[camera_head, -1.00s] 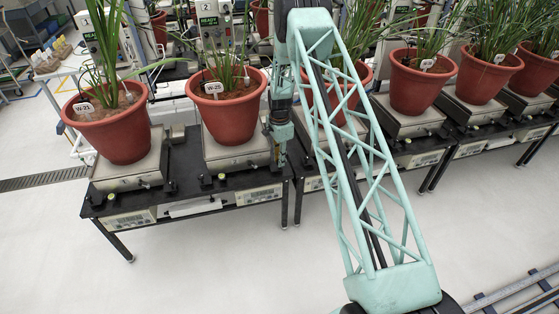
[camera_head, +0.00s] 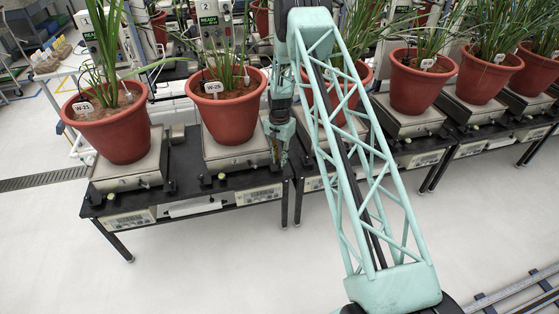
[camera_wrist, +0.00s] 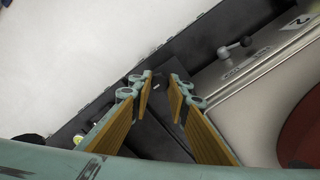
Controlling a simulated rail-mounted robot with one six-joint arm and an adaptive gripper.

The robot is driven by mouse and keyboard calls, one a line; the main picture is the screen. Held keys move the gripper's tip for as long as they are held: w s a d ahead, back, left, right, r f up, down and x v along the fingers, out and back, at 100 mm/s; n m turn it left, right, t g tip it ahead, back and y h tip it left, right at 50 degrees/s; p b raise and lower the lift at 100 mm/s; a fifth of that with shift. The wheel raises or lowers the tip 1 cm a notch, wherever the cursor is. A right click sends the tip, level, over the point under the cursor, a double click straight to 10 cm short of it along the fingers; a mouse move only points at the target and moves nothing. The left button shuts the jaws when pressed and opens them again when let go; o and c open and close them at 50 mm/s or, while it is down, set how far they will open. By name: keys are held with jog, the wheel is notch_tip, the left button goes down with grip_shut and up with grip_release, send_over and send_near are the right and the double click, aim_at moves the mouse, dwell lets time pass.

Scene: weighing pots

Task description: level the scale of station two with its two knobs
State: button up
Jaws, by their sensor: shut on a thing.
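The scale of station two (camera_head: 238,156) is a pale metal box on a black bench. A red pot labelled W-25 (camera_head: 232,113) stands on it. A dark knob (camera_head: 206,180) shows at its front left, with a small yellow spot (camera_head: 222,176) beside it. My gripper (camera_head: 281,160) points down at the scale's right front corner. In the wrist view its two yellow-padded fingers (camera_wrist: 161,84) are shut on a small dark thing between the tips, apparently the right knob, mostly hidden. The scale plate (camera_wrist: 265,85) lies to the right there, marked 2.
A display panel (camera_head: 259,195) sits on the bench front below the scale. More potted scales stand to the right, partly behind my arm. The floor in front (camera_head: 215,260) is clear.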

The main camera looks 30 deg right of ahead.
aim_at(279, 162)
jog(key=shift+n, duration=1.8)
jog(key=o, duration=0.8)
jog(key=shift+o, duration=0.2)
jog(key=shift+r, duration=0.1)
notch_tip(279, 162, up, 12)
